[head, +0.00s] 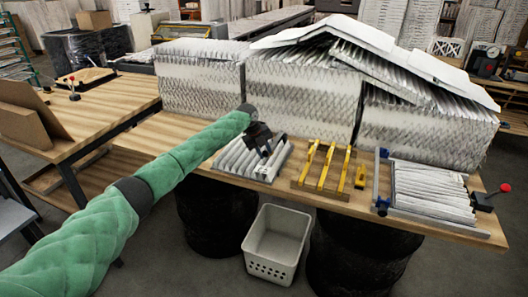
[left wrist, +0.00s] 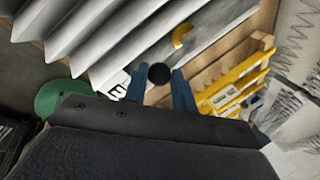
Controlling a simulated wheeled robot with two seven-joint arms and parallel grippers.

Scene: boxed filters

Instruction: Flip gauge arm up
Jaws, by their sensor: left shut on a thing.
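My left gripper (head: 265,150) is over the pleated filter (head: 239,160) that lies near the table's front edge, left of the yellow bars. In the left wrist view its two blue fingers (left wrist: 160,82) sit on either side of a round black knob (left wrist: 159,73) and are shut on it. The knob seems to belong to the gauge arm, but the gripper body hides most of that part. A flat grey strip (left wrist: 225,38) with a yellow piece (left wrist: 182,35) runs beside the white pleats (left wrist: 105,40). My right gripper is in neither view.
Yellow bars (head: 327,167) stand on a wooden rack right of the gripper. Another pleated filter (head: 430,188) with a red-knobbed lever (head: 488,198) lies at right. Tall filter stacks (head: 300,95) block the back. A white bin (head: 273,244) stands on the floor below.

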